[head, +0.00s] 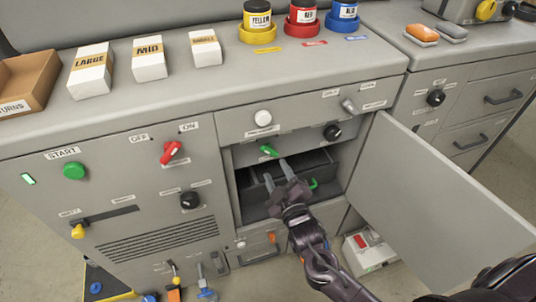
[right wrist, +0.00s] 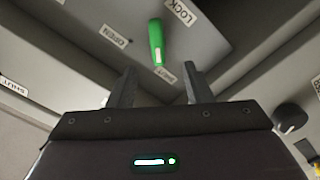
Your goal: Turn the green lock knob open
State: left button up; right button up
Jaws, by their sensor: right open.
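The green lock knob (head: 268,151) is a small elongated lever on the panel above the open compartment. In the right wrist view the green knob (right wrist: 156,42) lies nearly upright in the picture, its pale-tipped end towards me. An "OPEN" label (right wrist: 114,36) is to its left and a "LOCK" label (right wrist: 180,11) at its upper right. My right gripper (head: 277,171) is open and empty just below the knob. In the right wrist view its fingertips (right wrist: 158,72) stand on either side of the knob's lower end line, apparently short of it. My left gripper is not in view.
A grey door (head: 440,190) stands swung open to the right of my right arm. The compartment below the knob holds a dark drawer with a green handle (head: 314,183). A black knob (head: 332,132) and white button (head: 263,117) are close by. A red switch (head: 172,152) is further left.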

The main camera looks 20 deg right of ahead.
aim_at(268, 152)
jog(key=w, duration=0.7)
jog(key=shift+w, duration=0.1)
jog(key=shift+p, duration=0.3)
jog(key=c, duration=1)
